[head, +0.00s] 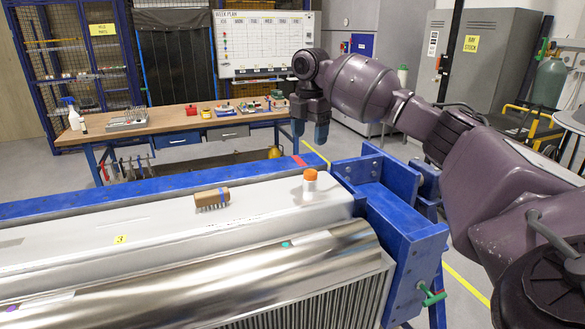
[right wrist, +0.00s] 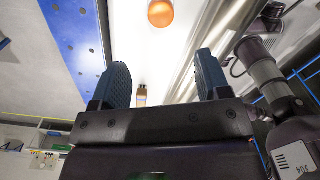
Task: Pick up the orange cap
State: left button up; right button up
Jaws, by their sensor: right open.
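The orange cap (head: 310,174) sits on top of a small white container (head: 309,189), which stands upright on the pale top of the large metal workpiece (head: 270,207). My right gripper (head: 310,131) is open and empty, with its fingers pointing down, above the cap in the head view and apart from it. In the right wrist view the orange cap (right wrist: 160,13) shows near the top edge, beyond the fingertips of the gripper (right wrist: 163,66). My left gripper is in neither view.
A wooden brush (head: 212,198) lies left of the container. The blue jig frame (head: 395,205) rises at the right end of the workpiece. A workbench (head: 175,122) with tools stands behind. The pale surface left of the brush is mostly clear.

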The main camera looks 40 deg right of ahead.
send_over(311, 171)
jog(key=f, duration=0.3)
jog(key=a+f, duration=0.1)
jog(key=f, duration=0.1)
jog(key=shift+w, duration=0.15)
jog(key=f, duration=0.1)
jog(key=f+p, duration=0.1)
jog(key=f, duration=0.3)
jog(key=shift+s+d, duration=0.25)
jog(key=shift+d, duration=0.15)
jog(key=shift+f, duration=0.35)
jog(key=c, duration=1)
